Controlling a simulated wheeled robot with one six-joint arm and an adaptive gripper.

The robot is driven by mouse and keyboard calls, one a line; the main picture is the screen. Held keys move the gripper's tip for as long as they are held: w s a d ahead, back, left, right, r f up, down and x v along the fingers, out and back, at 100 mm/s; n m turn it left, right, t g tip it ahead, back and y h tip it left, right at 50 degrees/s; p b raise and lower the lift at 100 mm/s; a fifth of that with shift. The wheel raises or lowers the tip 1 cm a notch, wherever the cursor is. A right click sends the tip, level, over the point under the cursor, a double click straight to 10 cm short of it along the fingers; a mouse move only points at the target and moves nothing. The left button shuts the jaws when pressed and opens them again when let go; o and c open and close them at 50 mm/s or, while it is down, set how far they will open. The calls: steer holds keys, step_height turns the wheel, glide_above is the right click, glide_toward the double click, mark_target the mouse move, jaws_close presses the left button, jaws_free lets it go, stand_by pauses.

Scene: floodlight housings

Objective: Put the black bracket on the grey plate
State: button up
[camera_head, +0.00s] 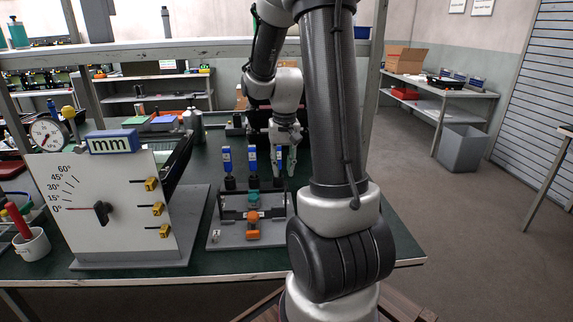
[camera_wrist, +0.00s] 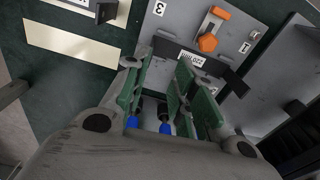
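The grey plate (camera_head: 215,240) lies on the green bench, with a fixture on it; part of it shows in the wrist view (camera_wrist: 165,18). A dark angled strip (camera_wrist: 232,80), crossing the plate beside a white label, looks like the black bracket, but I cannot be sure. In the head view, a dark bar (camera_head: 238,215) crosses the plate behind an orange knob (camera_head: 253,235). My gripper (camera_head: 286,165) points down at the plate's back right, beside upright blue handles (camera_head: 252,158). Its green-padded fingers (camera_wrist: 158,88) are apart, with no object visible between them.
A white angle-dial panel (camera_head: 110,205) stands left of the plate.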

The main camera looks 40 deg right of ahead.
steer(key=s+a+r+n+t, duration=0.1)
steer(key=s+a+r+n, duration=0.2)
steer(key=s+a+r, duration=0.3)
steer(key=s+a+r+n+t, duration=0.2)
steer(key=s+a+r+n, duration=0.1)
steer(key=s+a+r, duration=0.3)
steer(key=s+r, duration=0.2)
steer(key=s, duration=0.2)
steer(key=shift+s+r+t, duration=0.25)
steer(key=shift+s+t, duration=0.05)
steer(key=shift+s, duration=0.1)
